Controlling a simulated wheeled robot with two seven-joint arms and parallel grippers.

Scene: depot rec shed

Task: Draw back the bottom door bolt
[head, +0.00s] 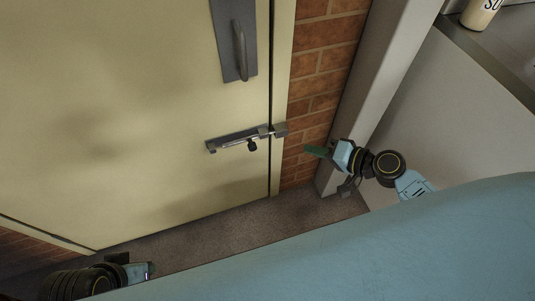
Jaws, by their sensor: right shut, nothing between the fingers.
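The bottom door bolt (236,139) is a grey metal slide bolt low on a cream door (130,120). Its dark knob (252,146) hangs below the bar. The bolt's right end reaches across the door's edge to a small grey keeper (280,130) on the frame. My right gripper (311,150), with green fingertips, is shut and empty, to the right of the keeper and apart from it, in front of the brick wall. My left gripper (146,270) is at the lower left, far from the bolt; its fingers are not clear.
A grey plate with a pull handle (241,50) is above the bolt. A brick wall (318,75) and a pale post (387,70) stand right of the door. A counter (500,50) with a cream container (480,13) is at the upper right. The floor (220,235) by the door is clear.

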